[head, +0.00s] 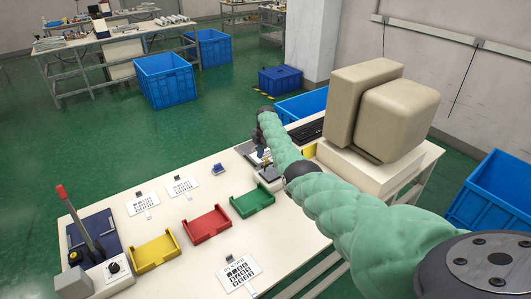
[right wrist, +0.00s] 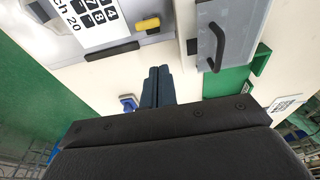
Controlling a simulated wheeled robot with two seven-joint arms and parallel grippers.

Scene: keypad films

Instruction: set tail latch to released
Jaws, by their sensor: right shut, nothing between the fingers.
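My right gripper (right wrist: 158,70) is shut and empty in the right wrist view, its two dark fingers together over the white table. In the head view it is a small dark shape (head: 263,160) at the table's far edge, partly hidden by my arm. Near the fingertips, in the wrist view, is a grey device (right wrist: 160,45) with a yellow tab (right wrist: 147,23), a black bar (right wrist: 112,52) and a printed keypad film (right wrist: 88,18). The fingers look apart from the yellow tab. I cannot tell which part is the tail latch or its setting. My left gripper is not in view.
A grey panel with a black handle (right wrist: 217,46) stands close to the right of the fingers. Yellow (head: 153,262), red (head: 206,237) and green (head: 253,212) trays and a red-tipped lever (head: 75,215) are on the table. A beige monitor (head: 390,120) stands right of my arm.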

